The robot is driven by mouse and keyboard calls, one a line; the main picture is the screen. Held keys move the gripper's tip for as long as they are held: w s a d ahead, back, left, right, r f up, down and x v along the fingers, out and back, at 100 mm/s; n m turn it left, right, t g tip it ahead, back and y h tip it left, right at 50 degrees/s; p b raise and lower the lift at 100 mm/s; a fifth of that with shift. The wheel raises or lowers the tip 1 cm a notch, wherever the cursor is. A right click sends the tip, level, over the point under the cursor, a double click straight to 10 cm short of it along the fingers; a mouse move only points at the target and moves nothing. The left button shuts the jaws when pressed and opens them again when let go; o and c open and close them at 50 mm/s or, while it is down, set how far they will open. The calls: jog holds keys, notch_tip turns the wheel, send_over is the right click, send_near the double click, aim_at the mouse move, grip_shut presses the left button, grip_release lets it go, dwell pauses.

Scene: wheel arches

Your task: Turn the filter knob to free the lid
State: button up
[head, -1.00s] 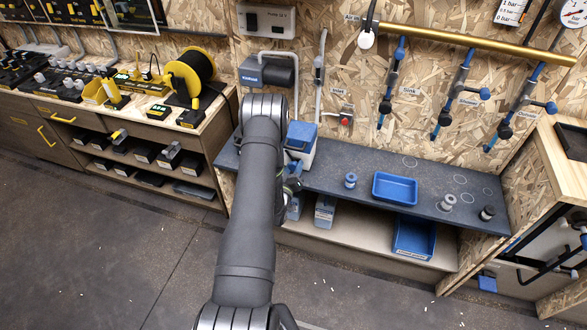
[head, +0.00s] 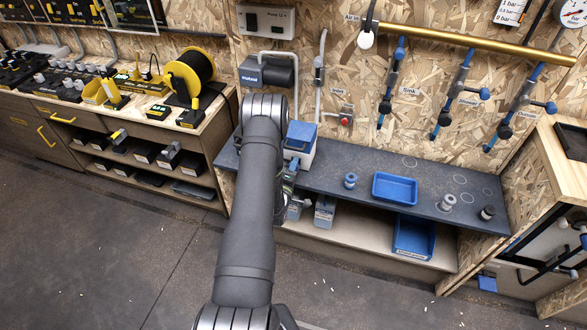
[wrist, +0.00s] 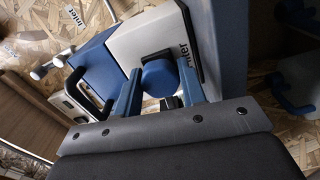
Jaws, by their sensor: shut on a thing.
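The filter is a pale grey box (head: 304,152) with a blue lid (head: 301,131) at the left of the dark shelf, partly behind my arm in the head view. In the wrist view its pale face (wrist: 142,43) lies beyond my gripper (wrist: 158,84). A round blue knob (wrist: 160,77) sits on that face. My gripper's two blue fingers are shut on the knob, one on each side. The lid looks closed down on the box in the head view. My arm hides the knob and fingertips there.
A blue tray (head: 396,188), a small blue fitting (head: 350,180) and grey fittings (head: 446,202) stand on the shelf to the right. A blue bin (head: 414,237) and grey bottles (head: 325,211) stand below. A dark pump (head: 268,73) hangs behind.

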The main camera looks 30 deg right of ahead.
jog(key=shift+n, duration=0.5)
dwell(0.3)
jog(key=o, duration=1)
jog(key=v, duration=1.7)
jog(key=shift+s+a, duration=0.2)
jog(key=shift+w+d+r, duration=0.1)
jog(key=shift+w+d, duration=0.05)
jog(key=x, duration=1.7)
